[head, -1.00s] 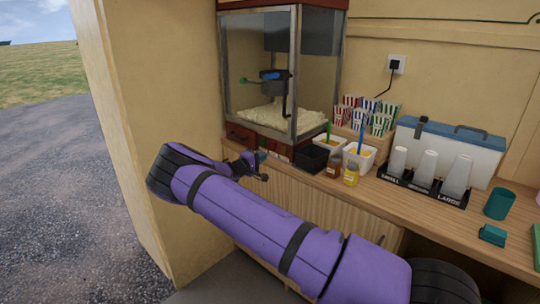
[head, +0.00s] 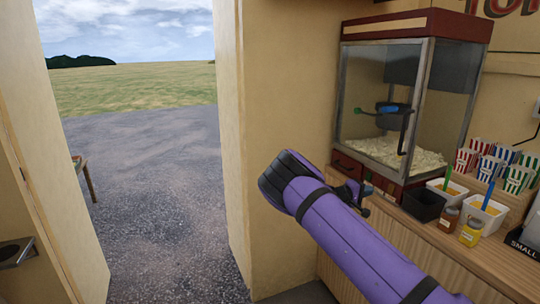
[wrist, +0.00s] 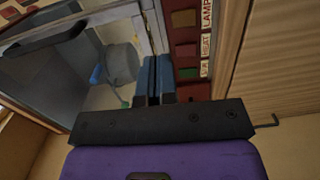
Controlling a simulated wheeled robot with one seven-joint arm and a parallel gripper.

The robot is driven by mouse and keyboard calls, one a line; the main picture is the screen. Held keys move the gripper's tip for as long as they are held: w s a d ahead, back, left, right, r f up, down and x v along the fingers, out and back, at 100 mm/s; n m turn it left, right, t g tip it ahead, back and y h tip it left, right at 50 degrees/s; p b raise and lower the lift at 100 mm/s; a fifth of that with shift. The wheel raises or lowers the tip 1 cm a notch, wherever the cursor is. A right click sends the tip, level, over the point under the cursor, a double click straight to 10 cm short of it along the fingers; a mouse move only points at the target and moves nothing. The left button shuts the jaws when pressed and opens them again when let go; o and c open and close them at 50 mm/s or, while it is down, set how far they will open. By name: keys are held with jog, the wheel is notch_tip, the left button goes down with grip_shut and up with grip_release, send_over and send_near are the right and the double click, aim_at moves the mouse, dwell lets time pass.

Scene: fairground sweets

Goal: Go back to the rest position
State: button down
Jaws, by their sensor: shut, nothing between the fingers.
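My gripper (head: 365,189) is in front of the counter, just below the popcorn machine's red base, at the end of my purple arm. In the wrist view its two blue-grey fingers (wrist: 153,80) are together with nothing between them. In that view the fingers lie over the machine's lower front, beside its row of coloured switches (wrist: 186,48). In the head view my arm hides part of the counter front, and the gripper shows only small.
The popcorn machine (head: 388,175) stands on the wooden counter (head: 440,240). A black tub (head: 424,205), white tubs, two bottles and striped popcorn boxes (head: 487,157) are to its right. A wall edge (head: 262,150) is at its left; beyond it is an open doorway onto gravel.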

jog(key=s+d+r+m+g+y, duration=0.1)
jog(key=s+r+m+g+y, duration=0.15)
jog(key=s+r+y, duration=0.6)
jog(key=s+r+m+g+y, duration=0.25)
jog(key=s+r, duration=0.75)
jog(key=s, duration=0.5)
jog(key=s+a+r+t+y, duration=0.1)
jog(key=s+a+r+y, duration=0.1)
jog(key=s, duration=0.8)
jog(key=s+a+r+n+t+y, duration=0.1)
jog(key=s+a+r, duration=0.4)
jog(key=s, duration=0.5)
jog(key=s+a+r+n+t+y, duration=0.1)
jog(key=s+a+r+t+y, duration=0.2)
jog(key=s+a, duration=0.3)
jog(key=s, duration=0.4)
jog(key=shift+s+r, duration=0.3)
jog(key=shift+s, duration=0.05)
